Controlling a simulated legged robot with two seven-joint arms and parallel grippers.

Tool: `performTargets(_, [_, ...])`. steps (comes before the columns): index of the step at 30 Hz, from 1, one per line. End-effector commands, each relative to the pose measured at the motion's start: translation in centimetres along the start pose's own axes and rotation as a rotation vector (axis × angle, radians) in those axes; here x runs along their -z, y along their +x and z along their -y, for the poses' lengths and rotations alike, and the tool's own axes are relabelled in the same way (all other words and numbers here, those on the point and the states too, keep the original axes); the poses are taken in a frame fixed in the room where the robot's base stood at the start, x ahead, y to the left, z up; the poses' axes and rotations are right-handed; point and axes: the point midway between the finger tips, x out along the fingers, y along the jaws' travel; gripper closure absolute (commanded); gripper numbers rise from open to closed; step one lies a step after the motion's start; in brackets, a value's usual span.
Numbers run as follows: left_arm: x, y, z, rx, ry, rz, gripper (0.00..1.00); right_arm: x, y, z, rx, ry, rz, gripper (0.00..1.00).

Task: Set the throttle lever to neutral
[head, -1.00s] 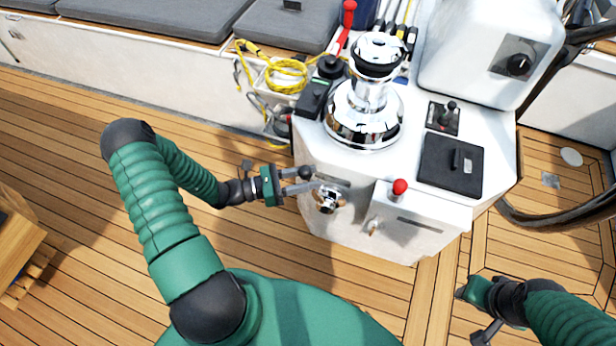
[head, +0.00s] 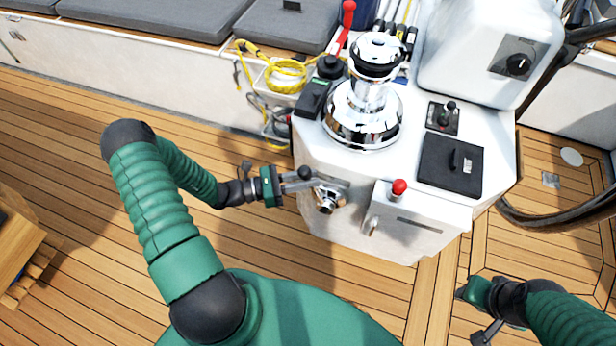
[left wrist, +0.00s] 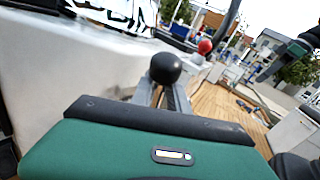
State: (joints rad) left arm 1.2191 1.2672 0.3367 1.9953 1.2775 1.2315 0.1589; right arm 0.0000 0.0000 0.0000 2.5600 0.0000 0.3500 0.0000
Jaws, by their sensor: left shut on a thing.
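The throttle lever is on the near-left side of the white console. It has a chrome hub (head: 327,199) and a black ball knob (head: 305,173), and its arm leans from the hub toward the left. My left gripper (head: 299,183) reaches it from the left, its fingers shut on the lever by the knob. In the left wrist view the black knob (left wrist: 165,68) stands just above the fingers; the hub is not clear there.
The white console (head: 345,234) carries a chrome winch (head: 364,112), a red-knobbed control (head: 399,188), a small black joystick (head: 445,114) and a black panel (head: 451,166). A dark steering wheel (head: 545,219) curves at the right. Open teak deck (head: 80,180) lies left of the console.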

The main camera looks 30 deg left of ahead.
Motion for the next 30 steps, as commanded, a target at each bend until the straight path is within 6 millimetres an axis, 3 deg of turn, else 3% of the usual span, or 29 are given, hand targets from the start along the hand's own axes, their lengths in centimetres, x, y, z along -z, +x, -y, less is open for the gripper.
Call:
performTargets(22, [-0.8, 0.1, -0.4, -0.008, 0.010, 0.010, 1.00, 0.1, -0.3, 0.0, 0.000, 0.000, 0.000, 0.64])
performTargets(26, [-1.8, 0.8, 0.2, -0.014, 0.034, -0.028, 1.00, 0.6, -2.4, 0.0, 0.000, 0.000, 0.000, 0.64])
performTargets(30, [-2.6, 2.3, 1.3, -0.028, 0.089, -0.117, 1.00, 1.4, -5.8, 0.0, 0.000, 0.000, 0.000, 0.64])
